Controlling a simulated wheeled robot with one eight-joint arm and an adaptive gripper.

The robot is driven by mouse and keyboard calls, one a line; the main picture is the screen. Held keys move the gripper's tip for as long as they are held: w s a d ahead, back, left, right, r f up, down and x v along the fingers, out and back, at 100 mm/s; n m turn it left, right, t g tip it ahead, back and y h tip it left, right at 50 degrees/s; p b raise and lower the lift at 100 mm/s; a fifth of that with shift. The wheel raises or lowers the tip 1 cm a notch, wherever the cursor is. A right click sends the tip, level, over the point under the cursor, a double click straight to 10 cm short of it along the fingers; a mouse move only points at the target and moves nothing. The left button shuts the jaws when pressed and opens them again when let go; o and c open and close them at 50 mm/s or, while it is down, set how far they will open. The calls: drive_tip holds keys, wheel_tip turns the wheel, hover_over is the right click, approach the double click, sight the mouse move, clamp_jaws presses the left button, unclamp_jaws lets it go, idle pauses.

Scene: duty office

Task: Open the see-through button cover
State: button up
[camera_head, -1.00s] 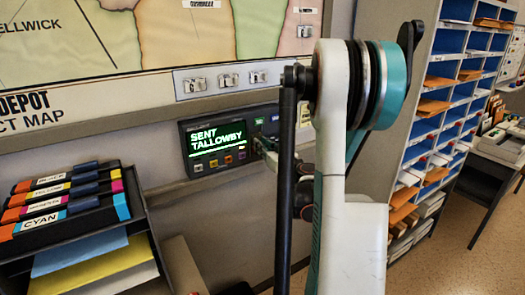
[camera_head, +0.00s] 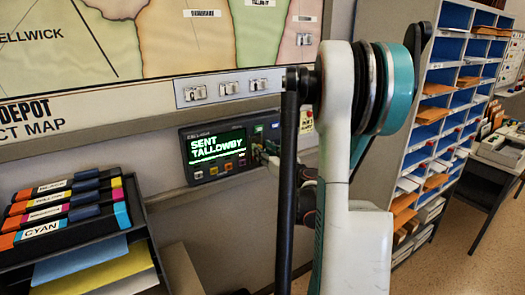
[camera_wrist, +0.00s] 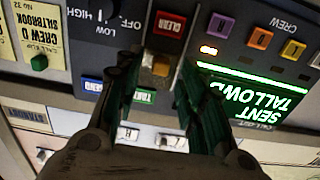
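The call-out panel (camera_head: 217,152) is on the wall left of my arm in the head view, its screen lit green with "SENT TALLOWBY". In the wrist view the panel is upside down. A small amber block (camera_wrist: 161,66) sits below a red label (camera_wrist: 169,23), with a dull, partly clear piece beside it that may be the see-through cover; I cannot tell its edges or whether it is raised. My gripper (camera_wrist: 155,80) is open, its two dark green fingers on either side of this spot. Contact is unclear.
A black file rack (camera_head: 90,225) stands left of the panel. Blue pigeonholes (camera_head: 440,105) stand at right.

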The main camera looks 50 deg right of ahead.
drive_tip(key=v, duration=1)
drive_tip(key=shift+s, duration=0.4)
drive_tip(key=shift+a, duration=0.1)
